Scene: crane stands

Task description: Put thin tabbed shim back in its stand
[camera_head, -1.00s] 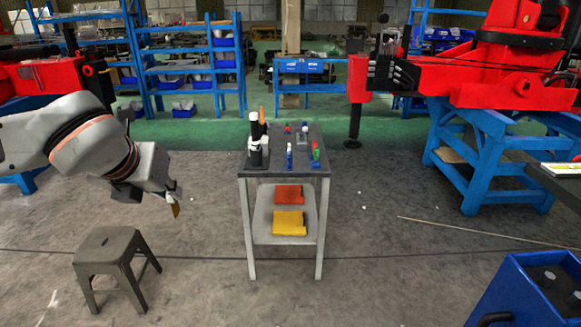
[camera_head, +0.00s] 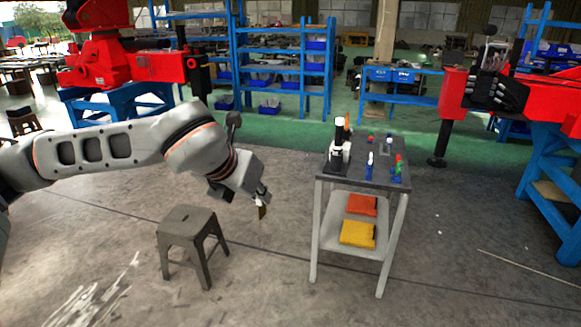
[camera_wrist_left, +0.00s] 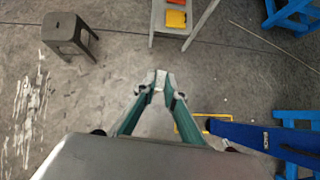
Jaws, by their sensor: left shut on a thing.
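My left gripper (camera_head: 261,196) is shut on a small, thin brownish piece (camera_head: 262,213) that hangs below its fingertips, in the air left of the table. It looks like the shim, but its tab is too small to make out. In the left wrist view the left gripper's fingertips (camera_wrist_left: 160,86) meet around a small pale part. The grey table (camera_head: 328,172) carries several small upright items, among them a black and white one (camera_head: 338,158), a blue one (camera_head: 370,163) and a red-green one (camera_head: 397,166). I cannot tell which is the shim's stand. My right gripper is out of view.
A dark stool (camera_head: 188,220) stands on the floor below and left of my left gripper. An orange bin (camera_head: 361,205) and a yellow bin (camera_head: 357,233) sit on the table's lower shelf. Blue racks (camera_head: 285,70) stand behind. The floor between stool and table is clear.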

